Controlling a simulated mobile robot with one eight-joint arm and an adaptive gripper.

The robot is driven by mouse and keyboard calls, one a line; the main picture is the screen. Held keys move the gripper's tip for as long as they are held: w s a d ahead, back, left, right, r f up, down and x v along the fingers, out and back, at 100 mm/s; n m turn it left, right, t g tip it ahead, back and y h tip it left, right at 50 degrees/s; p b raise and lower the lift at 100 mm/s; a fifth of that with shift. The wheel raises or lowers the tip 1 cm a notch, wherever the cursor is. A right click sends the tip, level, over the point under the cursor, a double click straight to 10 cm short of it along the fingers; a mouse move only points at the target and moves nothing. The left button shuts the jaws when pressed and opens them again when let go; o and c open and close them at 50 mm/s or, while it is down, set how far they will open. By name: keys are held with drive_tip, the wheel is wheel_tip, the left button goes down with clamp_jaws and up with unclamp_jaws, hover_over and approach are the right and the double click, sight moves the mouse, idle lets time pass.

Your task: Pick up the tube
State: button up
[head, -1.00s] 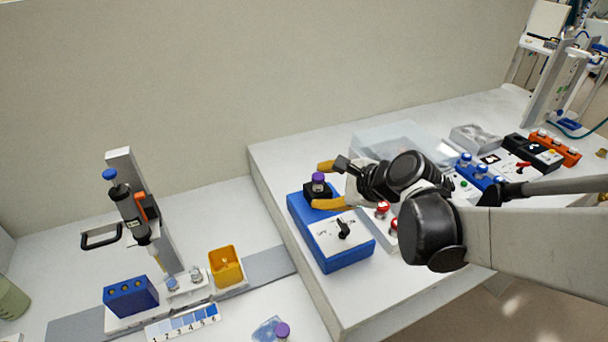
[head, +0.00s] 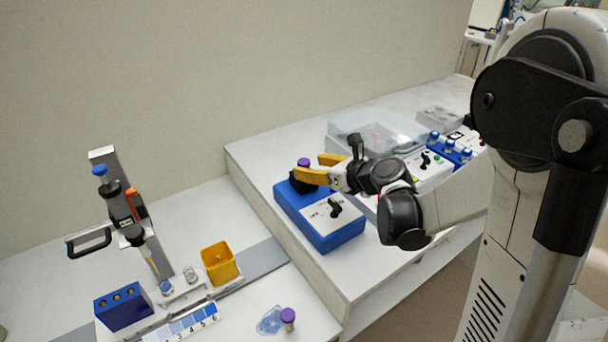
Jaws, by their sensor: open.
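A purple-capped tube (head: 303,162) stands upright in the black holder on top of the blue mixer (head: 322,236). My gripper (head: 309,167) is open at this tube, its yellow fingers reaching in from the right. The near finger covers the tube's lower part and much of the holder, so I cannot tell whether either finger touches it. A second purple-capped tube (head: 288,319) stands on the lower bench in front, beside a crumpled clear blue piece (head: 270,321).
A pipette on a stand (head: 125,215), a blue block (head: 123,307) and a yellow cup (head: 219,264) stand at left. A clear lidded box (head: 372,134) lies behind my gripper. A blue rack of vials (head: 450,150) is at right. The raised bench has a step edge (head: 285,258).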

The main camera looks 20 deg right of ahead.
sight(308, 166)
drive_tip(key=b+x, duration=0.1)
drive_tip(key=x, duration=0.2)
drive_tip(key=shift+w+a+f, duration=0.15)
drive_tip(key=shift+w+f, duration=0.1)
drive_tip(key=shift+r, duration=0.1)
drive_tip(key=c, duration=1.2)
clamp_jaws()
drive_tip(key=shift+r, duration=0.1)
wheel_tip(308, 166, up, 5)
drive_tip(key=p, duration=0.2)
drive_tip(key=shift+f+p, duration=0.25)
drive_tip(key=shift+p, duration=0.1)
drive_tip(key=d+r+p, duration=0.3)
drive_tip(key=d+r, duration=0.3)
drive_tip(key=d, duration=0.5)
drive_tip(key=shift+s+d+r+p, duration=0.15)
drive_tip(key=shift+s+d+p, duration=0.1)
drive_tip(key=shift+d+p, duration=0.15)
